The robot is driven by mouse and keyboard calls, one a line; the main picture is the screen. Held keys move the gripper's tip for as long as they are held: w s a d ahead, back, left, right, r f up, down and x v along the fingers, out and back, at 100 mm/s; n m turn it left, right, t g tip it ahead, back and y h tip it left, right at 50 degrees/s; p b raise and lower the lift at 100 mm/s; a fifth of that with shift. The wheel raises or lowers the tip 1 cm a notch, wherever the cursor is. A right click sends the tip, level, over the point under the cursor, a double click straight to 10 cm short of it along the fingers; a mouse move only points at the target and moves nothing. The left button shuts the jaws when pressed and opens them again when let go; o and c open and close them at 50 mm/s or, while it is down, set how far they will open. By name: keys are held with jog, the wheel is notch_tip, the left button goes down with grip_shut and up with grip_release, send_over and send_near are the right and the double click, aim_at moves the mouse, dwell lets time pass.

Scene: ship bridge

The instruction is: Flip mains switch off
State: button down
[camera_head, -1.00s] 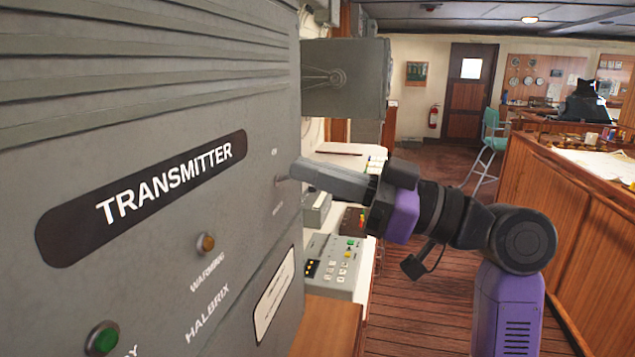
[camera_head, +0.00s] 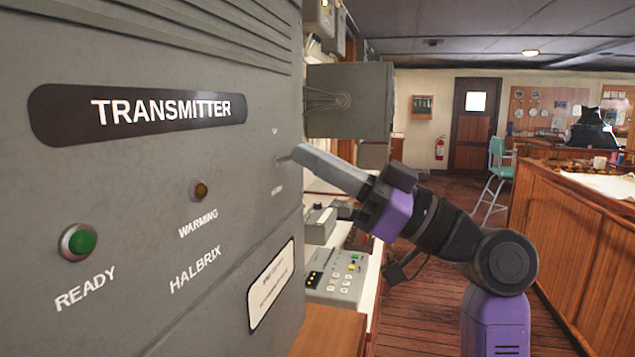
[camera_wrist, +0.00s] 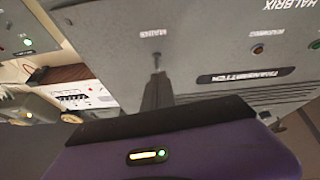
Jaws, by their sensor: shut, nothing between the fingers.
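The grey transmitter cabinet (camera_head: 130,200) fills the left of the head view. Its small mains switch (camera_head: 281,161) is near the panel's right edge, between two small markings, mostly a thin light lever. In the wrist view the switch (camera_wrist: 157,60) is beside upside-down lettering that reads MAINS. My gripper (camera_head: 300,153) is shut and empty, its tips right at the switch. In the wrist view my gripper (camera_wrist: 157,82) points straight at the switch. I cannot tell whether the tips touch it. The lever's exact position is too small to read.
A green ready lamp (camera_head: 79,241) and a dull amber warning lamp (camera_head: 199,190) are on the panel. A grey box (camera_head: 350,100) juts out beyond the cabinet. A control console (camera_head: 338,276) lies below my gripper. A wooden counter (camera_head: 560,215) stands right, with open floor between.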

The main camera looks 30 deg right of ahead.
jog(key=f+t+y+b, duration=0.1)
jog(key=t+y+b, duration=0.1)
jog(key=b, duration=0.6)
jog(key=shift+f, duration=0.15)
